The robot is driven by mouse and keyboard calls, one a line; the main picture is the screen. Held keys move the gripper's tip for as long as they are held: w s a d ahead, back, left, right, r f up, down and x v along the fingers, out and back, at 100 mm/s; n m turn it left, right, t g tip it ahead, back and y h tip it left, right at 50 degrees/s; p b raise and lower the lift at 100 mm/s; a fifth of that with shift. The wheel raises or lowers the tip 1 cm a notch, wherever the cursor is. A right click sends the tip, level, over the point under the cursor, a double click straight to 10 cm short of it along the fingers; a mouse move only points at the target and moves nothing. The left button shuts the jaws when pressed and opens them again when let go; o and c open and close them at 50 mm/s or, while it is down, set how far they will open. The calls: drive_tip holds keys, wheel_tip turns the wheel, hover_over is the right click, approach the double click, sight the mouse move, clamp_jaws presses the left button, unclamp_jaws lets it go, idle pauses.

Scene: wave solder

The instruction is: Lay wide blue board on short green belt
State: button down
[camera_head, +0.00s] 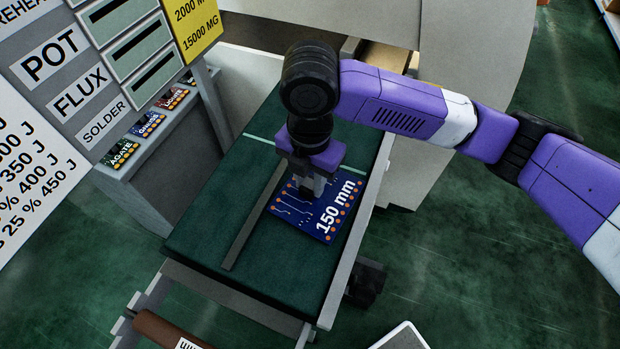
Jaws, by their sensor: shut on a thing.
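The wide blue board (322,213) is marked "150 mm" and has orange dots along its edges. It lies over the short green belt (195,235), between a grey rail on the belt and the pale right side rail. My gripper (307,192) points down at the board's upper left part and is shut on it. The fingertips are partly hidden, and I cannot tell if the board touches the belt or is slightly above it.
A long grey rail (248,220) runs along the belt. A grey rack (150,140) with several small labelled boards stands at the left, under sign panels. A pale machine housing (470,60) stands behind. A brown roller (160,330) is at the front.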

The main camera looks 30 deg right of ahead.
sight(310, 184)
drive_tip(key=shift+f, duration=0.35)
drive_tip(key=c, duration=1.1)
unclamp_jaws()
drive_tip(key=shift+o, duration=0.2)
drive_tip(key=shift+r+b, duration=0.6)
drive_tip(key=shift+r, duration=3.3)
